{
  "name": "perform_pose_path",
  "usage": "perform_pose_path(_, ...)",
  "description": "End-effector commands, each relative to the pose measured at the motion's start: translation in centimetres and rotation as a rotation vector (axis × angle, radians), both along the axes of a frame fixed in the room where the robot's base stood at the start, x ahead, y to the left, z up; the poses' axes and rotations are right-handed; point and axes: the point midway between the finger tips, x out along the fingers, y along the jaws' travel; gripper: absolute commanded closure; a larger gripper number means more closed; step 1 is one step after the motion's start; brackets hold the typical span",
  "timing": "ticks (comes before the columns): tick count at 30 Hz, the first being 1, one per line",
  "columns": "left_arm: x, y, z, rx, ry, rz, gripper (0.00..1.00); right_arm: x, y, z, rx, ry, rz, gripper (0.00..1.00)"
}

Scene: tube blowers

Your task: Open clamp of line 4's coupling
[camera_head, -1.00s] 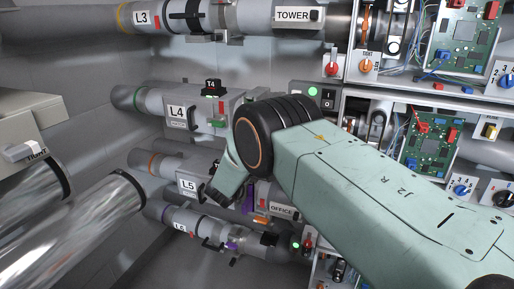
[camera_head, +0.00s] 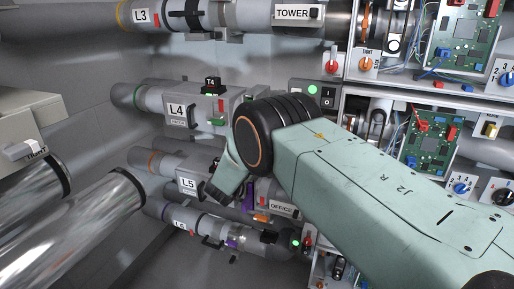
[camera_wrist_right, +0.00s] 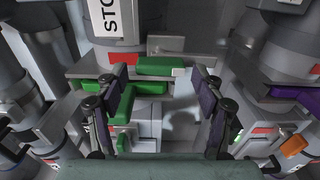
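Line 4's pipe, labelled L4 (camera_head: 176,111), runs from the left wall into a grey housing with a black T4 tag (camera_head: 210,86). A red mark and a green clamp part (camera_head: 216,121) show on the housing's right side; my right arm hides what lies beyond. In the right wrist view a green bar (camera_wrist_right: 155,66) and a green lever (camera_wrist_right: 124,102) sit on a grey coupling with red marks. My right gripper (camera_wrist_right: 159,78) is open. Its two dark fingers stand left and right of the green parts; the left finger is close to or overlapping the lever. My left gripper is not in view.
Line L3 (camera_head: 141,16) runs above, and L5 (camera_head: 188,184) with an OFFICE label (camera_head: 282,208) runs below. Panels with switches and a green circuit board (camera_head: 428,145) fill the right. In the wrist view, a purple-marked part (camera_wrist_right: 292,94) stands close on the right.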

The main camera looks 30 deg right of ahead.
Motion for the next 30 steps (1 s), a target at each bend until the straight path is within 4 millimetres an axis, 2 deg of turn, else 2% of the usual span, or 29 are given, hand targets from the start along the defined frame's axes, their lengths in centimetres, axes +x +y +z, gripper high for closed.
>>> perform_pose_path(9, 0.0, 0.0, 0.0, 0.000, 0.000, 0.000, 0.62, 0.0, 0.0, -0.1, 0.001, 0.000, 0.000, 0.26)
perform_pose_path(13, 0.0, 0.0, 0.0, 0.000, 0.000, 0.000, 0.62, -0.5, 0.7, 0.0, 0.001, 0.001, 0.001, 0.26)
perform_pose_path(17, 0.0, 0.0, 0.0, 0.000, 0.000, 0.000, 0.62, -1.8, 2.2, 0.0, -0.001, 0.002, 0.003, 0.26)
perform_pose_path(24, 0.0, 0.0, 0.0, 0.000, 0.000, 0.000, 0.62, -5.1, 6.1, 0.0, -0.001, 0.002, 0.004, 0.26)
perform_pose_path(30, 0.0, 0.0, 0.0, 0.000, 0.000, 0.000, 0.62, -7.0, 8.3, 0.0, 0.000, 0.000, 0.002, 0.26)
